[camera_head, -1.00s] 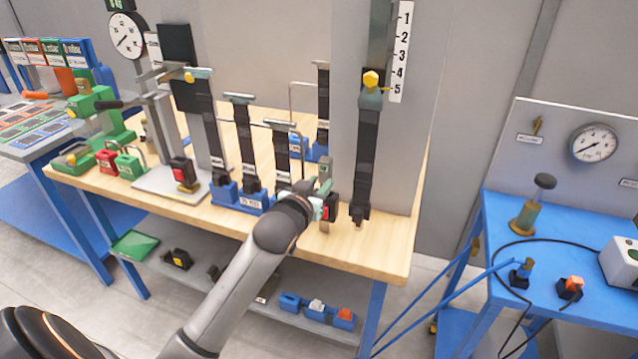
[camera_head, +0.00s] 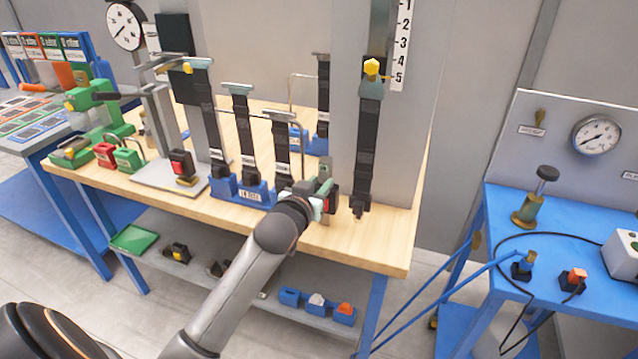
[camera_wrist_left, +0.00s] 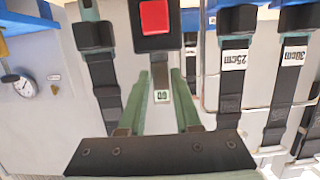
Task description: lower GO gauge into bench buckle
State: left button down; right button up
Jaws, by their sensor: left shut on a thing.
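Straight ahead of the fingers is a black buckle with a red button (camera_wrist_left: 155,18). The buckle (camera_head: 333,201) also shows in the head view, partly hidden behind the gripper. The gauge lines up with the buckle in the wrist view; I cannot tell whether its tip is inside. My right gripper is not in view.
A hanging strap (camera_head: 369,150) is just right of the gripper. Left of it, several labelled belt pieces stand in a blue rack (camera_head: 225,188). Another red-button buckle (camera_head: 181,166) sits on a grey plate. The wooden front edge (camera_head: 380,258) to the right is clear.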

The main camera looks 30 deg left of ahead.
pick_arm(q)
jog(key=c, duration=0.6)
grip_release()
jog(key=shift+o, duration=0.4)
jog(key=shift+f, duration=0.15)
jog(key=v, duration=1.2)
jog(key=shift+s+r+b, duration=0.25)
jog(key=shift+b, duration=0.1)
jog(key=shift+d+f, duration=0.1)
jog(key=shift+f, duration=0.05)
jog(key=s+d+f+m+g+h, duration=0.1)
jog(key=d+f+h, duration=0.15)
jog(key=f, duration=0.55)
jog(key=s+d+f+m+g+h, duration=0.15)
jog(key=d+f, duration=0.25)
jog(key=f, duration=0.4)
jog(key=s+d+f+m+g+h, duration=0.1)
jog(key=s+d+f, duration=0.3)
jog(key=s+f, duration=0.2)
jog(key=s+d+f+m+g+h, duration=0.1)
jog(key=s+d+f+g, duration=0.1)
jog(key=s+d+f, duration=0.2)
jog(key=s+f, duration=0.3)
jog(key=f, duration=0.3)
jog(key=shift+f, duration=0.35)
